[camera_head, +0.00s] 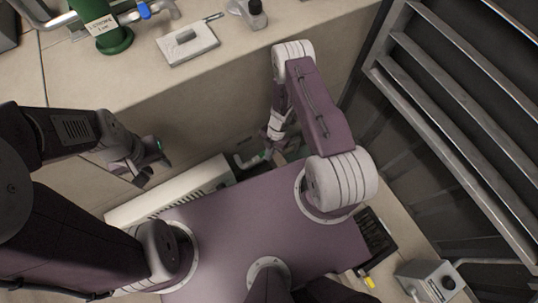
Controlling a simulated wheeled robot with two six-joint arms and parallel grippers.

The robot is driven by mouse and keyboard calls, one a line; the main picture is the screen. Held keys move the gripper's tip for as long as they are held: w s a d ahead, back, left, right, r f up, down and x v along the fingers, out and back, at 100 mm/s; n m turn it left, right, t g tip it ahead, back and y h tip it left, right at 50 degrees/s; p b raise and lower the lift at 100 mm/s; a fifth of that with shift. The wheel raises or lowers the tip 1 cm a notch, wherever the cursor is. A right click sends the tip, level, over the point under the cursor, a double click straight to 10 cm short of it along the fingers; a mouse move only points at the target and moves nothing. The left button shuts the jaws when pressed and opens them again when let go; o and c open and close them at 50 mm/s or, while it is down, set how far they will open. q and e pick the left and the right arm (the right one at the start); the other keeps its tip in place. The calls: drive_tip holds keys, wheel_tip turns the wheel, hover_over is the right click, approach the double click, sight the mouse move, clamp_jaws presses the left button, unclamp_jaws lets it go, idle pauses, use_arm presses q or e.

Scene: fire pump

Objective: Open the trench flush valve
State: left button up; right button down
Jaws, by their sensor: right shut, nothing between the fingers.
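No valve can be made out with certainty as the trench flush valve. A pale pipe elbow (243,162) shows low by the wall, beside my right gripper (272,157). My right gripper points down there, shut and empty; its fingertips are small and partly hidden by the arm, and I cannot tell whether they touch anything. My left gripper (154,168) hangs at the left, in front of the ledge and apart from the pipe; its jaw opening is unclear. A blue handle (144,10) sits on a pipe at the top left, far from both grippers.
A green labelled fitting (112,38) and a pale block (188,44) are on the concrete ledge (140,88). Metal louvres (455,120) close off the right. A white slotted box (170,193) is low at the left; a grey box (436,282) stands at the lower right.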

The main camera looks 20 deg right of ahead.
drive_tip(key=shift+w+d+r, duration=0.1)
drive_tip(key=shift+w+d, duration=0.05)
drive_tip(key=shift+w, duration=0.5)
drive_tip(key=shift+r, duration=0.1)
drive_tip(key=s+d+r+p, duration=0.4)
drive_tip(key=s+d+r, duration=0.2)
drive_tip(key=s+r, duration=0.4)
drive_tip(key=shift+s+d+r, duration=0.15)
drive_tip(key=shift+s+r, duration=0.2)
drive_tip(key=shift+s, duration=0.05)
idle(0.4)
